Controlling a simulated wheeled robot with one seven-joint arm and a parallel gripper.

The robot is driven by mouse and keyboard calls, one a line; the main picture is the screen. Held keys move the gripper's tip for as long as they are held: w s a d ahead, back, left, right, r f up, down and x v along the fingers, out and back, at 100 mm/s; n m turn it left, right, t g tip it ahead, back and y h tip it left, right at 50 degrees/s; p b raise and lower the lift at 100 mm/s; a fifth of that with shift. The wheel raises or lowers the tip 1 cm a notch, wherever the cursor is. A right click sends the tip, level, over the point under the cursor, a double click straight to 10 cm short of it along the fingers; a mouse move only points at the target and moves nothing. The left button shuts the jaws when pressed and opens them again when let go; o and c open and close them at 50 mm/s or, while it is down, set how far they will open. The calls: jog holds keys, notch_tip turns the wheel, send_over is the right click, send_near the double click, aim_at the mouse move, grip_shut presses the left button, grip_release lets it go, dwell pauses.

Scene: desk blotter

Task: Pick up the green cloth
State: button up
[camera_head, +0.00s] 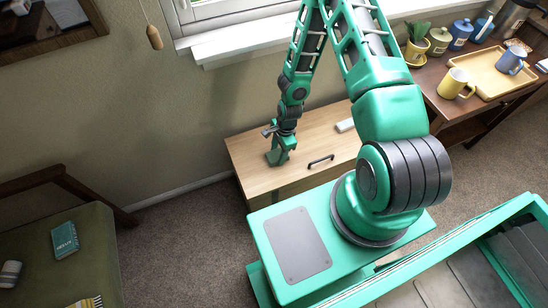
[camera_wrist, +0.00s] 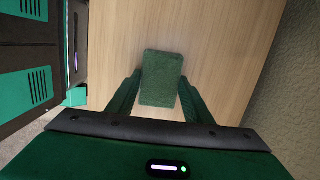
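The green cloth (camera_wrist: 161,78) is a dark green, block-like rectangle with rounded corners. In the wrist view it lies between the two dark green fingers of my gripper (camera_wrist: 160,80). The fingertips are spread on its left and right sides, very close to its edges. I cannot tell whether they touch it. In the head view my gripper (camera_head: 277,156) points down at the left part of the wooden top. I cannot make out the cloth separately from my gripper there.
The light wooden surface (camera_head: 255,148) bears a small white object (camera_head: 345,125) and a black handle (camera_head: 320,161) to the right of my gripper. A darker side table holds a yellow mug (camera_head: 455,84) and a tray (camera_head: 484,80). A green seat (camera_head: 85,235) stands at lower left.

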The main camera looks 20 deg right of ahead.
aim_at(275, 156)
jog(key=shift+r, duration=0.1)
jog(key=shift+w+r, duration=0.1)
jog(key=shift+r, duration=0.4)
jog(key=r, duration=0.3)
jog(key=shift+s+a+r, duration=0.25)
jog(key=shift+a, duration=0.1)
jog(key=s+a+r, duration=0.5)
jog(key=a+r, duration=0.1)
jog(key=a, duration=0.3)
jog(key=shift+s+a+r, duration=0.2)
jog(key=shift+s+a, duration=0.05)
jog(key=shift+o, duration=0.9)
jog(key=shift+w, duration=0.1)
jog(key=shift+c, duration=0.5)
